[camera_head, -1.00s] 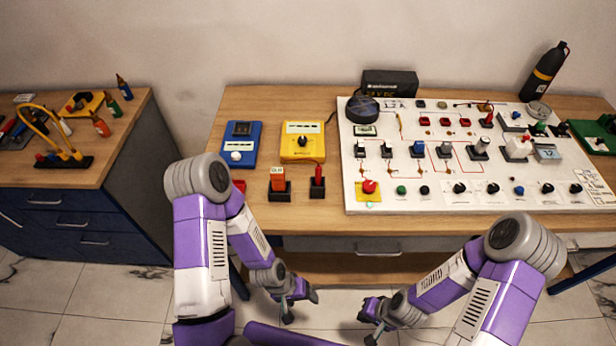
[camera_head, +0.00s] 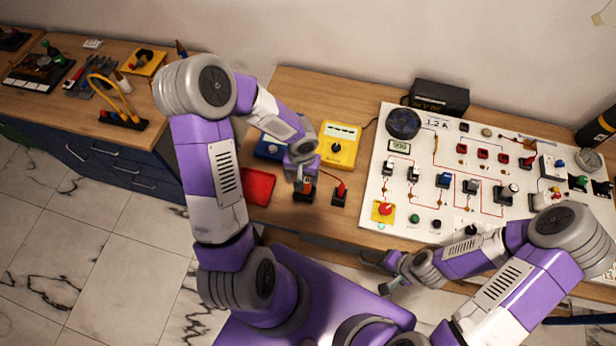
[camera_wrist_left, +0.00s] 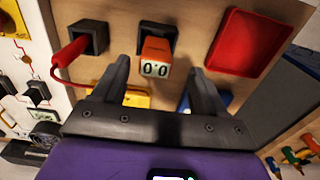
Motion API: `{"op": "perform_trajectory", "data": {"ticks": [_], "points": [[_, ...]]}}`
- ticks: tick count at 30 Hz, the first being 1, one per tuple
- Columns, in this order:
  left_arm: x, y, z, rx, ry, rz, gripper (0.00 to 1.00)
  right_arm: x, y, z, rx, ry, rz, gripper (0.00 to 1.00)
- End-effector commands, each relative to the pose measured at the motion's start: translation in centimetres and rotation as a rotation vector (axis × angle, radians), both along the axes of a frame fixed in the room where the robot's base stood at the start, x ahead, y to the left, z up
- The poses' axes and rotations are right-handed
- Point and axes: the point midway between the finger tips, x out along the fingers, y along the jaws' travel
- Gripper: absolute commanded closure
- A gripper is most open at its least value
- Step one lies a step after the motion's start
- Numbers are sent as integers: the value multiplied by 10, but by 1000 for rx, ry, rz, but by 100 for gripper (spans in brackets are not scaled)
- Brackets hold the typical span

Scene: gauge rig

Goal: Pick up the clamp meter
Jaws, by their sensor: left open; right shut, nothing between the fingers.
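An orange meter with a small white "00" display, which I take to be the clamp meter, stands in a black holder on the wooden bench. It shows between my left fingers in the left wrist view (camera_wrist_left: 157,48), and partly behind my left gripper in the head view (camera_head: 309,182). My left gripper (camera_head: 302,178) is open, its fingers either side of the meter in the picture; I cannot tell whether they touch it. My right gripper (camera_head: 375,272) is shut and empty, low before the bench's front edge.
A red tray (camera_head: 258,187) lies left of the meter. A red probe (camera_head: 340,189) in a black holder stands right of it. A blue box (camera_head: 269,147) and a yellow meter (camera_head: 341,147) stand behind. A white panel (camera_head: 398,227) with switches fills the right.

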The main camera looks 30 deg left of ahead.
Motion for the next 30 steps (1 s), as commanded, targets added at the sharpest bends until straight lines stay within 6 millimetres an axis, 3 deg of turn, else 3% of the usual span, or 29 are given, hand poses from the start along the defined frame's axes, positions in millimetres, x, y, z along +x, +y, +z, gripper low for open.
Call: {"op": "perform_trajectory", "data": {"ticks": [15,24,30], "points": [[7,-4,-61,-4,3,-2,28,0,0,-2,0,-1,0,100],[7,-4,-65,-3,0,-1,28,0,0,-2,0,-1,0,100],[7,-4,-65,-3,0,-2,57,0,0,-1,0,-1,0,100]]}}
